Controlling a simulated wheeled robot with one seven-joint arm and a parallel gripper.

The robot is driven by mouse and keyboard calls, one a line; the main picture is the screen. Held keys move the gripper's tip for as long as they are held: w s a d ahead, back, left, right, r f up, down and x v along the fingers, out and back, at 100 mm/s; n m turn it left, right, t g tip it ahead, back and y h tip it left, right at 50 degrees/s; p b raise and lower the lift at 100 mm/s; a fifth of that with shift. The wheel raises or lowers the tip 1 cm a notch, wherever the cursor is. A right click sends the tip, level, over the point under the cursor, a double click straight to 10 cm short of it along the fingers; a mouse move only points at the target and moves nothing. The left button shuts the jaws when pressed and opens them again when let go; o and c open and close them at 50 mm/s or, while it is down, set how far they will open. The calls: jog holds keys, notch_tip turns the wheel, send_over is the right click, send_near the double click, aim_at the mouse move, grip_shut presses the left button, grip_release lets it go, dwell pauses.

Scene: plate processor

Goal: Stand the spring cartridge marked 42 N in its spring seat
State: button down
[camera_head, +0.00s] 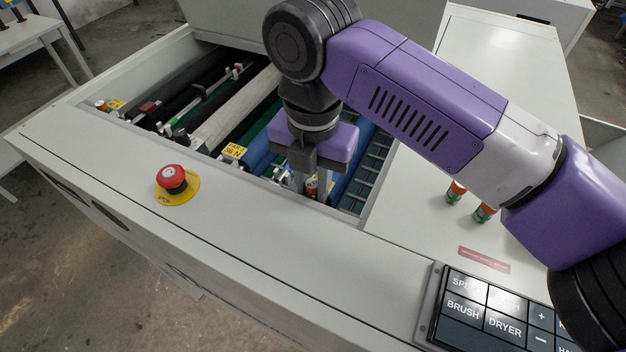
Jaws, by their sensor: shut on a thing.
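My gripper (306,184) points down into the open bay of the machine, near the bay's front edge. It is shut on a spring cartridge (312,187) with an orange part showing; its marking is too small to read and the fingers partly hide it. Two more cartridges, orange and green, stand upright on the right deck: one (456,191) behind the other (484,212). Another orange-topped cartridge (101,106) is at the bay's left end beside a yellow label (116,104). A second yellow label (234,151) is left of my gripper. The seat under my gripper is hidden.
Rollers (240,112) fill the bay, with blue rollers (367,165) on the right. A red emergency stop (172,178) stands on the front ledge (250,220). A button panel (500,318) is at the lower right. The right deck (415,210) is mostly clear.

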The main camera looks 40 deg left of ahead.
jog(key=c, duration=1.2)
grip_release()
